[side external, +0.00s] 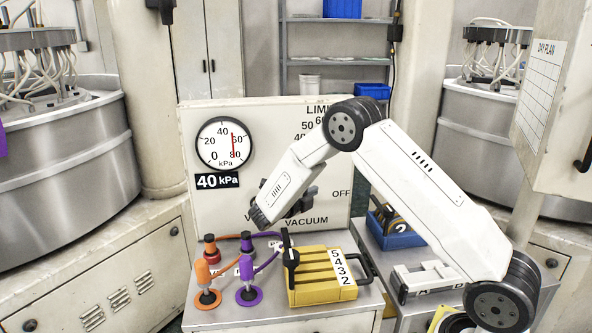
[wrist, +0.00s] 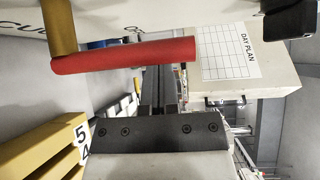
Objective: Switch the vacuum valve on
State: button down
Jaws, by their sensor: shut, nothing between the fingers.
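The valve's red handle (wrist: 120,56) crosses the upper left of the wrist view, on a brass-coloured stem (wrist: 60,25) by the panel. My gripper (wrist: 160,74) is shut and empty. Its dark fingers point up the wrist view to the handle's lower edge, and the handle covers their tips. I cannot tell whether they touch it. In the side view my gripper (side external: 312,192) is dark and partly behind my white wrist link, close in front of the white panel (side external: 270,120). The valve is hidden there. "OFF" and "VACUUM" show on the panel.
A round gauge (side external: 227,144) with a red needle sits above a "40 kPa" label (side external: 218,181). Below are orange and purple fittings (side external: 247,282) with hoses, and a yellow block (side external: 305,273) with a black handle. A blue bin (side external: 398,238) stands right.

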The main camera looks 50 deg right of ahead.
jog(key=a, duration=0.9)
jog(key=shift+s, duration=0.45)
jog(key=s+a+f+m+t+y, duration=0.1)
jog(key=s+a+m+y, duration=0.5)
jog(key=m, duration=1.1)
jog(key=s+a+f+m+t+y, duration=0.2)
jog(key=s+a+m+y, duration=0.5)
jog(key=s+m+y, duration=0.4)
jog(key=m+t, duration=0.1)
jog(key=m, duration=0.5)
jog(key=shift+s+f, duration=0.2)
